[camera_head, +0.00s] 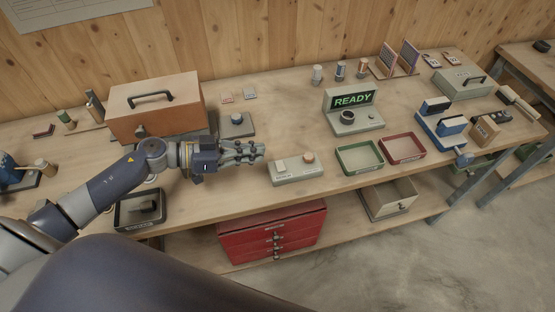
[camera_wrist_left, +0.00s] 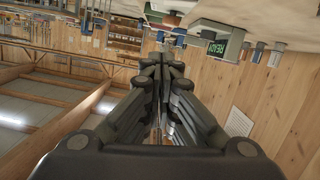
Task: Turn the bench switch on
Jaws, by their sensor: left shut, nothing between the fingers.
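A low grey box (camera_head: 298,168) with a pale rocker-like plate (camera_head: 280,166) and a reddish-brown round knob (camera_head: 308,158) sits near the bench's front edge. Another small grey box with a round knob (camera_head: 236,122) stands behind my left gripper. I cannot tell from lettering which is the bench switch. My left gripper (camera_head: 260,150) is shut and empty, above the bench, just left of and behind the low box, apart from it. In the left wrist view its closed fingers (camera_wrist_left: 161,60) fill the middle.
A grey unit with a green READY display (camera_head: 352,101) stands behind. Green (camera_head: 360,158) and red (camera_head: 403,148) trays lie to the right. A brown case with a black handle (camera_head: 155,105) stands left, behind my arm. Red drawers (camera_head: 272,232) are below the bench.

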